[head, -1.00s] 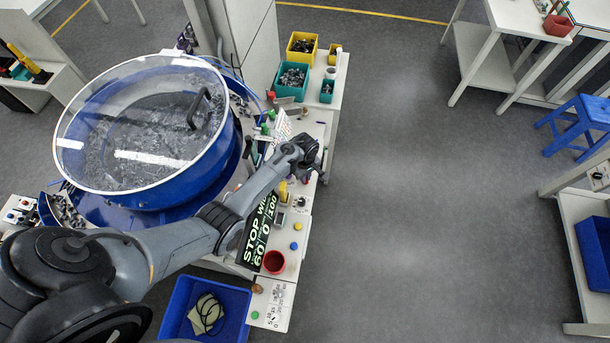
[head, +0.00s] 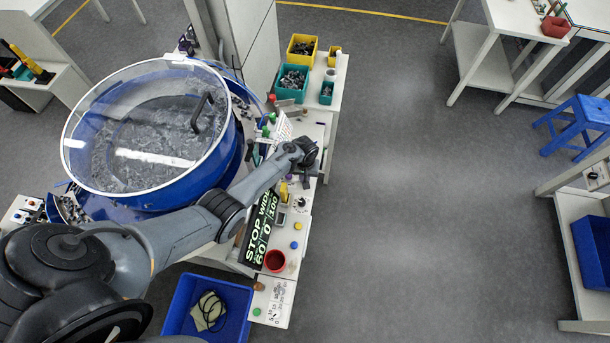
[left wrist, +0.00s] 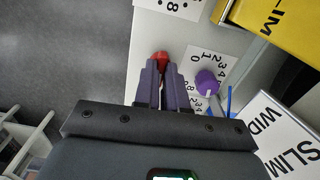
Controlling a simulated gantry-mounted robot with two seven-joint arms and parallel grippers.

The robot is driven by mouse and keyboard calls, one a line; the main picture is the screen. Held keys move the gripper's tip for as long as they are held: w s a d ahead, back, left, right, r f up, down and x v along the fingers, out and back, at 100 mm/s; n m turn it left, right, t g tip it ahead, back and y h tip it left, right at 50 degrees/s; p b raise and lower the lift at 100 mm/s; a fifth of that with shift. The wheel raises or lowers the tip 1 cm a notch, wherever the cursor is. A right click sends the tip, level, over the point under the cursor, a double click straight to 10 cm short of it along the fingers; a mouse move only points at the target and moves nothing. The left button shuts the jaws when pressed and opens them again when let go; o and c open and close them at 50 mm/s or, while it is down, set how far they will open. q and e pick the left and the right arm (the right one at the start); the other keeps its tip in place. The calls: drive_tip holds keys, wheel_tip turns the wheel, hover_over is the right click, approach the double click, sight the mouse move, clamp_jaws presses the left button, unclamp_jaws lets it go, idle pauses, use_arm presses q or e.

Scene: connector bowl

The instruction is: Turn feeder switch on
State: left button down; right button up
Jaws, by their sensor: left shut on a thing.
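My left arm crosses the head view from the lower left, and its wrist is over the narrow white bench. The wrist hides the left gripper's fingertips there. In the left wrist view my left gripper (left wrist: 162,66) has its two purple-grey fingers close together, shut on a small red piece (left wrist: 160,57). The red piece pokes out beyond the tips, over the white panel. Its shape is mostly hidden, and I cannot tell whether it is the feeder switch. A purple knob (left wrist: 207,82) on a numbered dial card is just right of the fingers. My right gripper is not in view.
The large blue bowl (head: 222,172) with a clear lid stands left of the bench. A yellow block (left wrist: 262,18) and white WIDE/SLIM cards (left wrist: 272,135) are right of the gripper.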

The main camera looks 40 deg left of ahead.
use_arm(q)
drive_tip(key=m, duration=0.4)
drive_tip(key=shift+m, duration=2.8)
drive_tip(key=c, duration=1.2)
unclamp_jaws()
drive_tip(key=shift+r+p, duration=0.1)
drive_tip(key=shift+p, duration=0.2)
wheel_tip(320, 180, up, 11)
drive_tip(key=p, duration=0.3)
drive_tip(key=shift+f+p, duration=0.2)
drive_tip(key=shift+p, duration=0.1)
